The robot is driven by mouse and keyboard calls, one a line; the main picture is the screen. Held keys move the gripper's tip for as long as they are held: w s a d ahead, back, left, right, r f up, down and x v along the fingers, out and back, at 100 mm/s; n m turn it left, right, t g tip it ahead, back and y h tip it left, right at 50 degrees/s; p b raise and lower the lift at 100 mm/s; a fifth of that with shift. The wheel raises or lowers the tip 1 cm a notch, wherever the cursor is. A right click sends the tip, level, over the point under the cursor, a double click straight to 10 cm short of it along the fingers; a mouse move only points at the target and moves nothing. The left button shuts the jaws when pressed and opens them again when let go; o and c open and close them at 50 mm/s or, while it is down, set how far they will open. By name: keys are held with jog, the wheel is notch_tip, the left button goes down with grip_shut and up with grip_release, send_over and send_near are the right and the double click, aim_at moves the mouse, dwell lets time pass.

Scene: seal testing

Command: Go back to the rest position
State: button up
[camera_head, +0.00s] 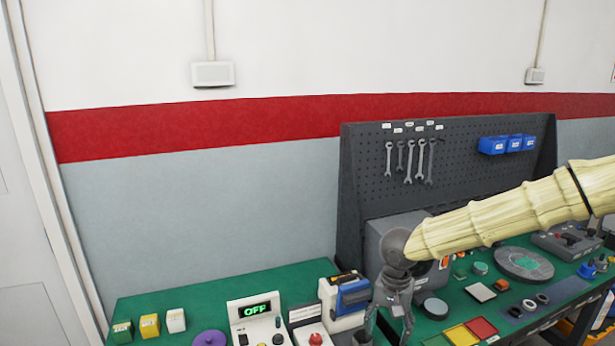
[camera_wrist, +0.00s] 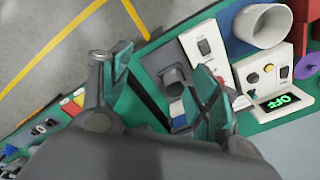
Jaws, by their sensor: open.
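My gripper (camera_head: 388,318) hangs at the end of my pale sleeved arm, above the front of the green workbench (camera_head: 200,280). In the wrist view my gripper (camera_wrist: 165,90) has its two fingers spread apart with nothing between them. Whether the fingertips touch anything there I cannot tell.
A tester with an OFF display (camera_head: 257,312) and a blue-and-white device (camera_head: 347,298) stand left of my gripper. Three small boxes (camera_head: 150,325) sit at the far left. A tool pegboard (camera_head: 450,165) rises behind. Open floor (camera_wrist: 50,50) lies beside the bench.

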jog(key=s+d+f+n+t+h+b, duration=0.15)
jog(key=s+f, duration=0.25)
jog(key=f, duration=0.5)
jog(key=s+d+f+h+b, duration=0.1)
jog(key=s+d+f+b, duration=0.15)
jog(key=f, duration=0.65)
jog(key=s+d+f+n+t+h+b, duration=0.1)
jog(key=s+f, duration=0.3)
jog(key=f, duration=0.5)
jog(key=s+f+y+b, duration=0.1)
jog(key=s+f, duration=0.4)
jog(key=s, duration=0.3)
jog(key=s+a+f+n+g+y+b, duration=0.1)
jog(key=s+f+b, duration=0.1)
jog(key=s+f, duration=0.3)
jog(key=s+f+n+g+y+b, duration=0.1)
jog(key=s+f, duration=0.4)
jog(key=s, duration=0.7)
jog(key=shift+s+a+y+b, duration=0.35)
jog(key=shift+b, duration=0.2)
